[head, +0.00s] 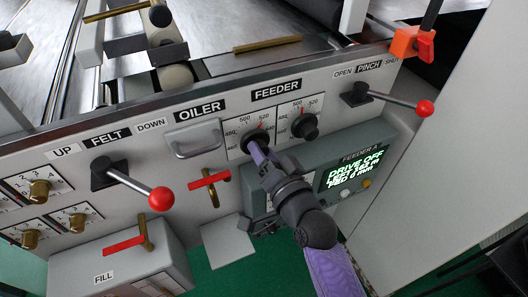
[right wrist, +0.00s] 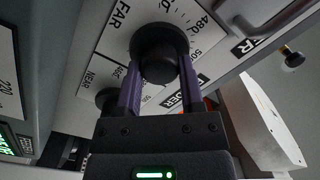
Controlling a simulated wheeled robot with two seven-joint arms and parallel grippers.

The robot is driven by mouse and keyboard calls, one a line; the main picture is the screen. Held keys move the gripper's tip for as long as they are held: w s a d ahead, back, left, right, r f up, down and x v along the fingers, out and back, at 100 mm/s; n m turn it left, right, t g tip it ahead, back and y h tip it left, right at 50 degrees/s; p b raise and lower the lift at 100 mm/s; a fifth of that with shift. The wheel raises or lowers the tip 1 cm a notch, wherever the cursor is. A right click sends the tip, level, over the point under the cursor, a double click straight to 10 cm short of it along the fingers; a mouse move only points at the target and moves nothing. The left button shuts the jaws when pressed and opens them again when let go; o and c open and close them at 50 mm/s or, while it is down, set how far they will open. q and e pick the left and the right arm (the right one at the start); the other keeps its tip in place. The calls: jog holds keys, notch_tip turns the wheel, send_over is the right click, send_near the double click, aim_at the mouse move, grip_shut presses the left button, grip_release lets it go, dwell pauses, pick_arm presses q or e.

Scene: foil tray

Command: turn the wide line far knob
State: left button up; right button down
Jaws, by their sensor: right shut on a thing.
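My right gripper (head: 260,150) reaches up to the panel below the FEEDER label, with its purple fingers at the left of two black dial knobs. In the right wrist view, the gripper (right wrist: 157,65) has one finger on each side of a round black knob (right wrist: 158,58), shut on it. The plate beside this knob reads FAR, and its scale shows 480 and 500. The held knob shows in the head view as a dark shape (head: 257,138), partly hidden by the fingers. My left gripper is not in view.
The second black knob (head: 304,126) is close on the right. A lit green display (head: 355,168) reads DRIVE OFF below. A red-ball lever (head: 400,103) sticks out at right, another (head: 140,187) at left. A red-handled brass valve (head: 210,180) is left of my arm.

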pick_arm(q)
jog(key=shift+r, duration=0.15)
pick_arm(e)
jog(key=shift+r+n+p, duration=0.15)
jog(key=shift+n+p, duration=0.65)
jog(key=shift+p, duration=0.05)
jog(key=shift+n+p, duration=1)
jog(key=shift+n, duration=0.1)
jog(key=shift+n+p, duration=0.7)
jog(key=shift+n, duration=0.3)
jog(key=shift+n+p, duration=0.3)
jog(key=shift+n, duration=0.1)
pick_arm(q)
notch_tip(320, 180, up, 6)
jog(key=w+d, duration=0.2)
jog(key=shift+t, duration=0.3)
pick_arm(e)
jog(key=shift+n, duration=0.3)
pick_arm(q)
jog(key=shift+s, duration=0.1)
